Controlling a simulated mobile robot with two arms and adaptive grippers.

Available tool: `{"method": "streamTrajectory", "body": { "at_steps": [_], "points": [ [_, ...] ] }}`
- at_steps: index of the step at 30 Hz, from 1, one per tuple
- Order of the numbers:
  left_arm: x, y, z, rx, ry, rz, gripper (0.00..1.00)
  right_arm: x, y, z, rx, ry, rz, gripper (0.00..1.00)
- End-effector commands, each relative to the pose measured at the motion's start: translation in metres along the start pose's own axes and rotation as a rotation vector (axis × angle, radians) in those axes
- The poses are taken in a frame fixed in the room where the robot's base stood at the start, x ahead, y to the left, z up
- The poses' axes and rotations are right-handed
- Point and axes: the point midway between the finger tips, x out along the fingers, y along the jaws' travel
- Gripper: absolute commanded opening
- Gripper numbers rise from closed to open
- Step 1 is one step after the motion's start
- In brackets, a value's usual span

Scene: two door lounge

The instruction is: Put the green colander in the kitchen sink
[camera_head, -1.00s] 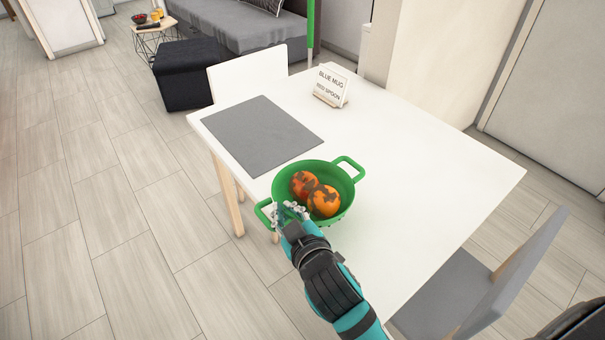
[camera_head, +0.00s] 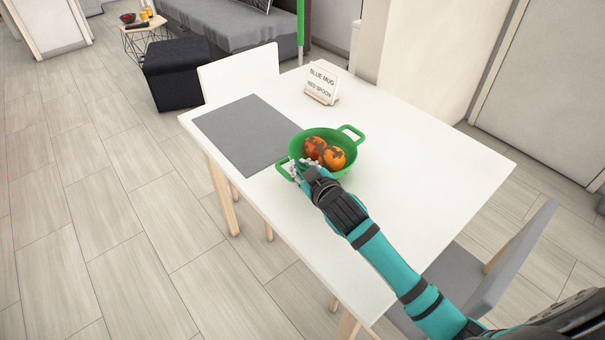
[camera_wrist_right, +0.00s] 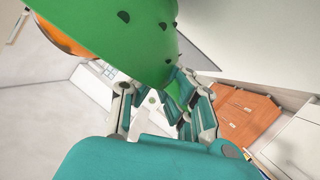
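The green colander (camera_head: 352,171) is at the white table, beside the grey placemat's right corner. Two round orange fruits with dark patches (camera_head: 323,151) lie in it. My right gripper (camera_head: 294,170) is at its near-left handle, with the fingers closed around it. In the right wrist view the colander's green wall (camera_wrist_right: 125,35) fills the top, and a green part runs down between the fingers of my right gripper (camera_wrist_right: 162,100). I cannot tell whether the colander rests on the table or hangs just above it. No kitchen sink and no left gripper is in view.
The white table (camera_head: 420,170) bears the grey placemat (camera_head: 243,135) and a small sign (camera_head: 321,84). A white chair (camera_head: 238,72) stands behind, a grey chair (camera_head: 475,275) at the right. A black ottoman (camera_head: 175,75) is farther back. The floor left of the table is clear.

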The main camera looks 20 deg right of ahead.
Motion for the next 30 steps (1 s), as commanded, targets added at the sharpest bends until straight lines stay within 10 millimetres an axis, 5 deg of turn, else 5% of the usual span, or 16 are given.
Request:
{"method": "streamTrajectory", "body": {
  "at_steps": [4,15,21,30],
  "points": [
    [0.003,0.000,0.001,0.000,-0.001,0.000,0.91,0.006,-0.009,0.016,-0.002,0.002,0.000,0.00],
    [0.004,0.001,0.001,0.001,-0.002,0.001,0.91,0.007,-0.011,0.020,-0.003,0.004,0.001,0.00],
    [0.003,0.001,0.001,0.001,-0.002,0.001,0.91,0.007,-0.011,0.021,-0.001,-0.001,-0.002,0.29],
    [0.002,0.001,0.001,0.001,-0.002,0.002,0.91,0.006,-0.011,0.019,-0.001,-0.001,-0.002,0.29]
  ]
}}
